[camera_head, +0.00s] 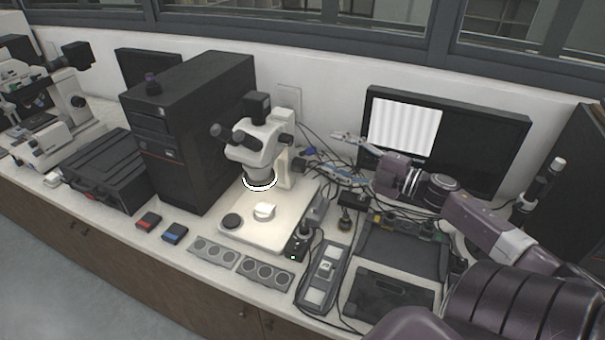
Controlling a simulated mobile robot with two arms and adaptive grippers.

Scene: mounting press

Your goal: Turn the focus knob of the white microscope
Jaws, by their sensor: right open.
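The white microscope (282,177) stands upright in the middle of the counter, with dark eyepieces, a lit ring under its head and a pale base. A dark knob-like part (299,165) shows on the right side of its column; I cannot tell for sure that it is the focus knob. My right gripper (322,151) reaches in from the right, its two fingers spread and pointing left towards the column. The fingers are empty. The lower fingertip is close to the dark part; I cannot tell whether they touch. My left gripper is not in view.
A black computer tower (196,130) stands left of the microscope. A monitor (480,145) stands behind my right arm. Cables lie behind the fingers. Control panels (262,271), a black tray (388,296) and another microscope (40,140) at far left crowd the counter.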

